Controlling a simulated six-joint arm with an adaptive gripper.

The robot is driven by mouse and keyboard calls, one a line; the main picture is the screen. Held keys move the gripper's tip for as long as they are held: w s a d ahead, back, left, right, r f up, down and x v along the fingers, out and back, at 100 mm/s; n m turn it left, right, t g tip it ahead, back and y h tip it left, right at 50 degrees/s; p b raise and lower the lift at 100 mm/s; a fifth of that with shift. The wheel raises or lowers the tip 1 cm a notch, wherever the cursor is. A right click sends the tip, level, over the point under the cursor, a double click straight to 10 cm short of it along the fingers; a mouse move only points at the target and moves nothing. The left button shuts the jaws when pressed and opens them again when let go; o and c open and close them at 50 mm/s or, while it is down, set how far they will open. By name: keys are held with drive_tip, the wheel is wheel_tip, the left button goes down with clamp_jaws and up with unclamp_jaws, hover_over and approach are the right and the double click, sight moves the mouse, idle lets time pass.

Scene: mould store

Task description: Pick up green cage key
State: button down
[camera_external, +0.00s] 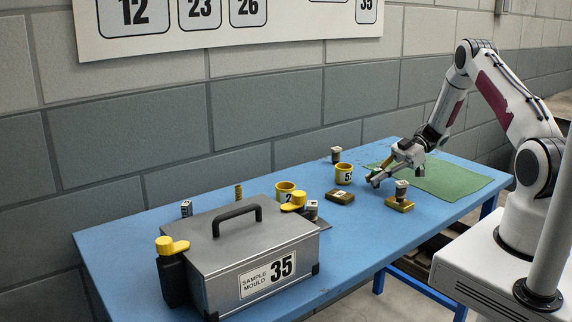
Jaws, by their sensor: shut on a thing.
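My gripper (377,180) is low over the blue table, at the left edge of the green mat, pointing down and to the left. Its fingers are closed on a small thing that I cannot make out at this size. I cannot pick out a green cage key anywhere in this view; the fingers may hide it.
On the blue table (370,235), a numbered yellow cup (343,175) and brass block (340,197) are left of my gripper. A brass block with a cylinder (400,203) is in front. The green mat (452,180) is clear. A grey mould box (240,262) stands front left.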

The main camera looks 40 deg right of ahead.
sight(376, 170)
drive_tip(key=shift+r, duration=0.2)
drive_tip(key=shift+r, duration=4.8)
drive_tip(key=shift+a, duration=0.15)
